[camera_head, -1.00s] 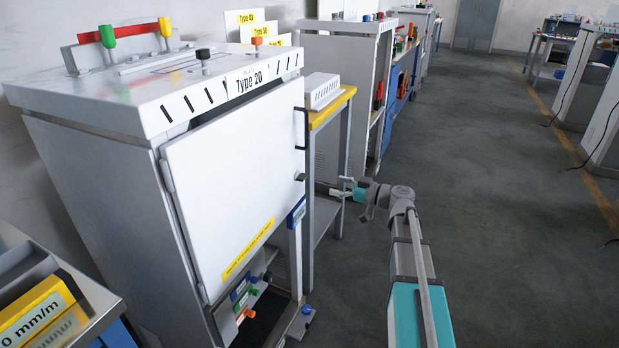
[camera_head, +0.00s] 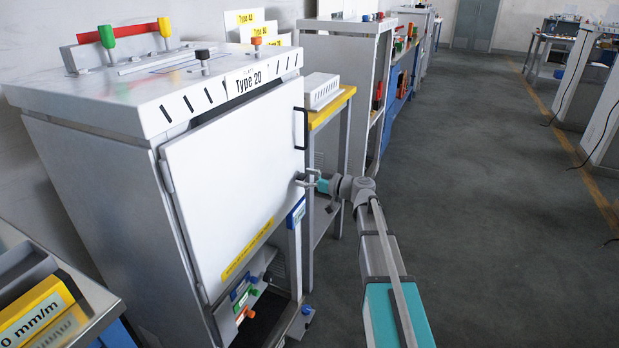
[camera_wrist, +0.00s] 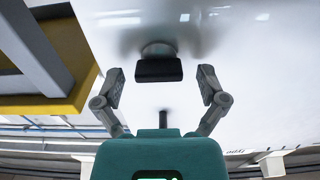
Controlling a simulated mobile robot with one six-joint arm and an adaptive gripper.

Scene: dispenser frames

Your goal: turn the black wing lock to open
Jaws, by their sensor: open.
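The black wing lock (camera_wrist: 158,70) sits on a round grey base on the white cabinet door (camera_head: 235,175). In the wrist view it lies crosswise, its long side running left to right. My gripper (camera_wrist: 160,75) is open, with one finger on each side of the lock and a visible gap on both sides. In the head view my gripper (camera_head: 308,180) is at the door's right edge, below the black door handle (camera_head: 301,128). The lock is hidden or too small to make out there. The door looks closed.
A yellow-topped table (camera_head: 330,108) with a white box stands just right of the cabinet. Below the door is an open compartment with coloured knobs (camera_head: 245,300). The grey floor (camera_head: 480,200) to the right is clear.

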